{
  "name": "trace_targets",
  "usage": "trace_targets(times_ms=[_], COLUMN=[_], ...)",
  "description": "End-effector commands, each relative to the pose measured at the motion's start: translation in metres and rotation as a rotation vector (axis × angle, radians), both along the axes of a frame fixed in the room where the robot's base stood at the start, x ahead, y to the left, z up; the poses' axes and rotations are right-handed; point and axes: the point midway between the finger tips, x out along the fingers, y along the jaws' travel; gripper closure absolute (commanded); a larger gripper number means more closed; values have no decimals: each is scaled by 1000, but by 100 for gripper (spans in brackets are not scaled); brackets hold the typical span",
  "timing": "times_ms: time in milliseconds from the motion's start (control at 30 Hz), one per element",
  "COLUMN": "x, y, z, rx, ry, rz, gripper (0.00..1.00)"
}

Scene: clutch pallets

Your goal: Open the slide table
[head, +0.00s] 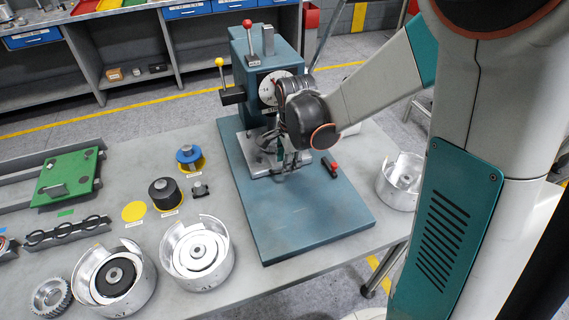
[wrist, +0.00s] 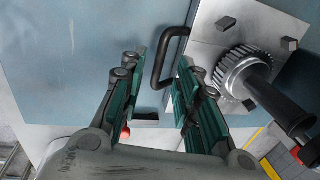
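The teal machine (head: 240,55) stands on a blue base plate (head: 315,215). Its slide table, a grey metal plate (head: 246,145), sits low at the machine's front and also shows in the wrist view (wrist: 208,32). A black bar handle (wrist: 160,66) stands at the edge of this plate. A toothed gear with a dark shaft (wrist: 240,75) is on the plate. My gripper (head: 287,163) is low in front of the slide table. In the wrist view, its fingers (wrist: 158,68) are apart with the handle between or just beyond their tips; contact cannot be told. My arm partly hides the slide table.
A black piece with a red end (head: 331,168) lies on the base plate. Silver round housings (head: 196,254) and a green fixture (head: 70,176) stand on the grey table (head: 120,215) at left. Another housing (head: 400,180) is at right. The base plate's front is clear.

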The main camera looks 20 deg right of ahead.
Motion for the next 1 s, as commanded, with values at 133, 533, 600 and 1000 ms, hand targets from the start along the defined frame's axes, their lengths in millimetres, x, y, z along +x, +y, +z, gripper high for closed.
trace_targets(times_ms=[133, 533, 600, 1000], x=[3, 5, 5, 4], y=[0, 0, 0, 0], z=[-19, -26, -26, -26], rx=[0, 0, 0, 0], ry=[0, 0, 0, 0], rz=[0, 0, 0, 0], gripper=[70, 70, 77, 100])
